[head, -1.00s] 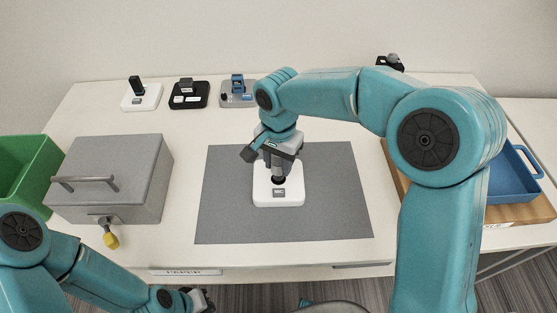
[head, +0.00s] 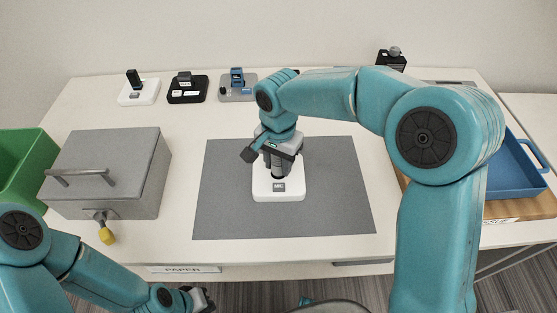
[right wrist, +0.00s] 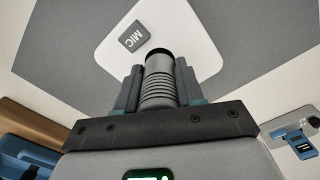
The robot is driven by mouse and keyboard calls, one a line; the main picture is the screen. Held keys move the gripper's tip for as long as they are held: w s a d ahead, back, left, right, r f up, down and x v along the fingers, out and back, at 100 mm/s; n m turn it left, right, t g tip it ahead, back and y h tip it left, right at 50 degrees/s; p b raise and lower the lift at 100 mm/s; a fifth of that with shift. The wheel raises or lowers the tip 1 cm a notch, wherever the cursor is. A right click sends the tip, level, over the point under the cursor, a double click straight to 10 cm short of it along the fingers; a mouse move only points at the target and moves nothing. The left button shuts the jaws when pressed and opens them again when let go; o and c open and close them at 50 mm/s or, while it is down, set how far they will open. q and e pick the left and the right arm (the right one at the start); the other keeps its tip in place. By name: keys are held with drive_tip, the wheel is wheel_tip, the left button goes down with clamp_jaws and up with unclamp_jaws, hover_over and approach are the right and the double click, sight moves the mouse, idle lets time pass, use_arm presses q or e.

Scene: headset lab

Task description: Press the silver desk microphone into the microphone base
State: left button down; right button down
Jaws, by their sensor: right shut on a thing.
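My right gripper (head: 280,163) is shut on the silver desk microphone (right wrist: 159,88), a ribbed grey cylinder with a black end. The microphone shows between the two fingers in the right wrist view; in the head view the gripper mostly hides it. The white microphone base (head: 279,195), labelled MIC, lies on the grey mat. The gripper is directly above the base's rear half, with the black end at the base. How deep it sits in the base is hidden. My left gripper (head: 200,300) is at the bottom edge, far from the base; its jaws are unclear.
The grey mat (head: 225,205) is otherwise clear. A grey box with a handle (head: 115,175) and a green bin (head: 22,165) stand left. Small devices on white (head: 138,98), black (head: 187,95) and grey (head: 238,95) bases line the back. A blue tray (head: 515,170) stands right.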

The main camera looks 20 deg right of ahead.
drive_tip(key=shift+f, duration=0.4)
drive_tip(key=c, duration=0.6)
unclamp_jaws()
drive_tip(key=shift+r, duration=0.1)
wheel_tip(320, 180, up, 16)
drive_tip(key=shift+r+p, duration=0.2)
drive_tip(key=shift+p, duration=0.4)
